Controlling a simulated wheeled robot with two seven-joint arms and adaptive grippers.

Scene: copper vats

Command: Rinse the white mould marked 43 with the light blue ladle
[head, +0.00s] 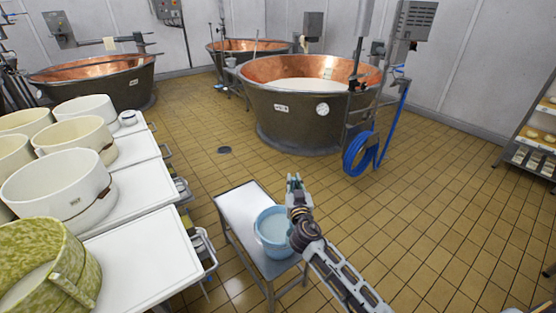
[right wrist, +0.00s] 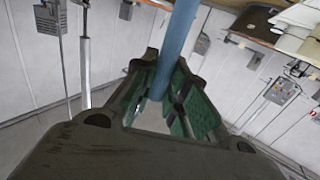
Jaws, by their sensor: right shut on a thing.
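Several white moulds stand on the tables at the left in the head view. One large white mould (head: 55,180) has a small dark mark on its front, too small to read, so I cannot tell which is 43. My right gripper (head: 294,183) is above the small table, beside and over a light blue bucket (head: 264,244) with pale contents. In the right wrist view the right gripper (right wrist: 163,98) is shut on a light blue rod, the ladle's handle (right wrist: 176,48). The ladle's bowl is not seen. My left gripper is not in view.
The bucket stands on a small white-topped table (head: 240,207). A green-yellow mottled mould (head: 70,250) stands front left. Copper vats (head: 305,120) stand at the back, with a blue hose (head: 360,155) beside one. The tiled floor to the right is clear.

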